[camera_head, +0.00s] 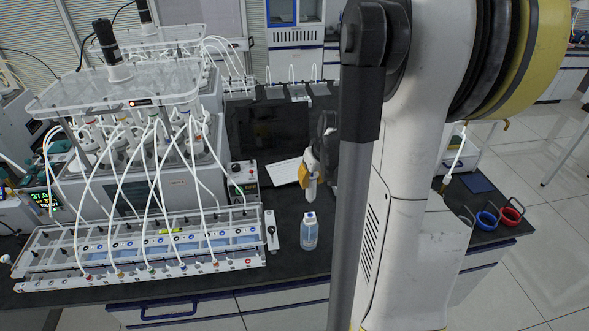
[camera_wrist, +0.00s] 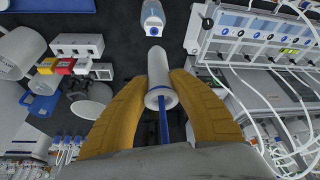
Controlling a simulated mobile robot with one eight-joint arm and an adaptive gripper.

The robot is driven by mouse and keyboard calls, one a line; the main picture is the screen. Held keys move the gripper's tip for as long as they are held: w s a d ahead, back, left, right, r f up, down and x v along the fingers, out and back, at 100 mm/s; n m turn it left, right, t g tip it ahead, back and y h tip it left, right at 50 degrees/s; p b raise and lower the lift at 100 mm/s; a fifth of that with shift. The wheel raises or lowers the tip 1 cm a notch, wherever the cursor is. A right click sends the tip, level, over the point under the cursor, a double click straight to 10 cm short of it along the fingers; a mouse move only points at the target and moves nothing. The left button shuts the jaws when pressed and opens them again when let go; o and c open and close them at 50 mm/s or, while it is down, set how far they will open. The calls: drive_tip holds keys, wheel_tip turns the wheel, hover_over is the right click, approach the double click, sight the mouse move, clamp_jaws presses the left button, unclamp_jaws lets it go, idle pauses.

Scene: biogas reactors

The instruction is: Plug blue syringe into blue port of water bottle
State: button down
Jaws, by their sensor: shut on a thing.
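My gripper (camera_wrist: 160,88) is shut on a white-barrelled syringe (camera_wrist: 153,66) with a blue plunger; the barrel lies between the two orange fingers in the wrist view. In the head view my gripper (camera_head: 308,172) is above the bench, with the white syringe (camera_head: 312,190) hanging below the fingers. The water bottle (camera_head: 309,232), clear with bluish contents and a white top, stands upright on the dark bench, nearer the front edge than the gripper. The bottle (camera_wrist: 152,18) also shows at the top of the wrist view, apart from the syringe tip.
A reactor rack with tubes and a port panel (camera_head: 140,245) stands left of the bottle. A small white plate with a black part (camera_head: 271,230) lies beside the bottle. My arm hides the bench right of the bottle.

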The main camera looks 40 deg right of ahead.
sight(311, 197)
drive_tip(key=shift+s+f+b, duration=0.1)
drive_tip(key=shift+f+b, duration=1.75)
drive_tip(key=shift+f, duration=0.75)
drive_tip(key=shift+f+b, duration=1)
drive_tip(key=shift+b, duration=0.15)
idle(0.3)
idle(0.4)
drive_tip(key=c, duration=1.1)
unclamp_jaws()
drive_tip(key=shift+c, duration=0.2)
drive_tip(key=shift+r, duration=0.1)
drive_tip(key=v, duration=1.2)
